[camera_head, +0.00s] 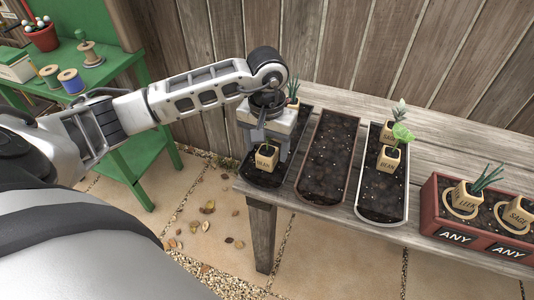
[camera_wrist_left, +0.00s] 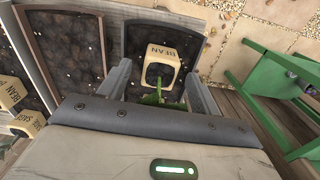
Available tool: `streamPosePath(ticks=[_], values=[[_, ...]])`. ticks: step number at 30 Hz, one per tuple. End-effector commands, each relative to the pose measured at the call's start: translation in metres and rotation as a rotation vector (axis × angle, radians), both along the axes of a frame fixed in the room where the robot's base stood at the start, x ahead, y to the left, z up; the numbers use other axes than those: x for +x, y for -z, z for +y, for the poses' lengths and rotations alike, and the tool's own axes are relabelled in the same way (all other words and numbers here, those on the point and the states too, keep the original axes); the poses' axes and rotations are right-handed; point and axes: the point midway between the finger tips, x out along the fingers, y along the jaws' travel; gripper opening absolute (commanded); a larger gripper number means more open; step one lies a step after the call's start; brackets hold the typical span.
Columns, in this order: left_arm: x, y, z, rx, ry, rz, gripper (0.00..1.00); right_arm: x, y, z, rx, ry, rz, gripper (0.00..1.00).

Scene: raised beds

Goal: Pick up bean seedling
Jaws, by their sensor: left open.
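A bean seedling in a small tan pot (camera_head: 266,159) marked BEAN stands at the near end of the left dark planter. In the left wrist view the same pot (camera_wrist_left: 161,50) shows its label, with green leaves below it. My left gripper (camera_head: 268,146) is above this planter, open, its fingers pointing down on either side of the seedling. In the left wrist view the pot lies between the finger ends (camera_wrist_left: 158,76), with a gap visible beside it. A second bean pot (camera_head: 388,159) stands in the white-rimmed planter. My right gripper is not in view.
The middle planter (camera_head: 328,155) holds only soil. A sage pot (camera_head: 389,134) stands behind the second bean. A red box (camera_head: 430,205) with leek and sage pots is at right. Another plant (camera_head: 293,91) stands behind my gripper. A green table (camera_head: 105,70) is at left.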

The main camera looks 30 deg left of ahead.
Motion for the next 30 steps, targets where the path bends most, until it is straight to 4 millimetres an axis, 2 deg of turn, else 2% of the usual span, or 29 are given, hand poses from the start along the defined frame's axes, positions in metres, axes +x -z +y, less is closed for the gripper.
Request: streamPosePath(ticks=[5, 12, 17, 18, 30], values=[[0.0, 0.018, 0.0, -0.001, 0.0, 0.0, 0.64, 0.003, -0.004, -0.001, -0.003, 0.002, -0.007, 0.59], [0.001, 0.02, 0.0, -0.001, 0.0, -0.002, 0.64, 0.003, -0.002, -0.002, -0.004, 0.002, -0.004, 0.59], [0.001, 0.02, 0.0, -0.001, 0.0, -0.002, 0.19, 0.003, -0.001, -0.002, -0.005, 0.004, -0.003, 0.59], [0.001, 0.02, 0.0, -0.001, 0.0, -0.002, 0.15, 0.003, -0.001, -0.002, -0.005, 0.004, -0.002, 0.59], [0.001, 0.014, 0.0, -0.001, 0.0, -0.004, 0.15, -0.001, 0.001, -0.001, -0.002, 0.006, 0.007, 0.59]])
